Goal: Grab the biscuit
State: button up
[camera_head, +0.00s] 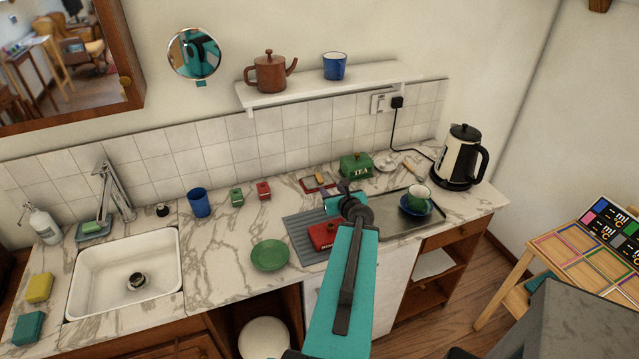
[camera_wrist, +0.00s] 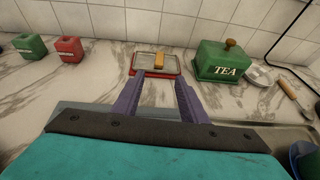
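The biscuit (camera_wrist: 159,58) is a small tan bar in the wrist view. It lies in a red-rimmed open tray or tin (camera_wrist: 136,71) on the marble counter. In the head view the biscuit (camera_head: 320,177) is small, behind my arm's end. My gripper (camera_wrist: 160,79) has two purple fingers apart with nothing between them. Its fingertips are just in front of the red rim, lined up with the biscuit, which appears beyond them. In the head view my arm hides much of the gripper.
A green TEA tin (camera_wrist: 221,62) stands right of the red tray. Green (camera_wrist: 30,46) and red (camera_wrist: 68,49) small boxes stand left. A red lettered box or lid (camera_head: 322,236) sits on a grey mat, partly behind my arm.

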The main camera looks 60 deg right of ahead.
aim_at(321, 180)
jog(key=shift+b+x, duration=0.8)
jog(key=shift+b, duration=1.35)
jog(key=w+b, duration=0.1)
jog(key=b, duration=0.2)
jog(key=shift+d+f, duration=0.4)
jog(key=b, duration=0.2)
jog(key=w+d+b, duration=0.1)
jog(key=b, duration=0.1)
jog(key=shift+f, duration=0.25)
jog(key=shift+w+d+p, duration=0.25)
jog(key=shift+p, duration=0.1)
jog(key=shift+x, duration=0.9)
jog(key=shift+w, duration=0.1)
jog(key=shift+p+x, duration=0.8)
jog(key=shift+x, duration=1.75)
grip_shut()
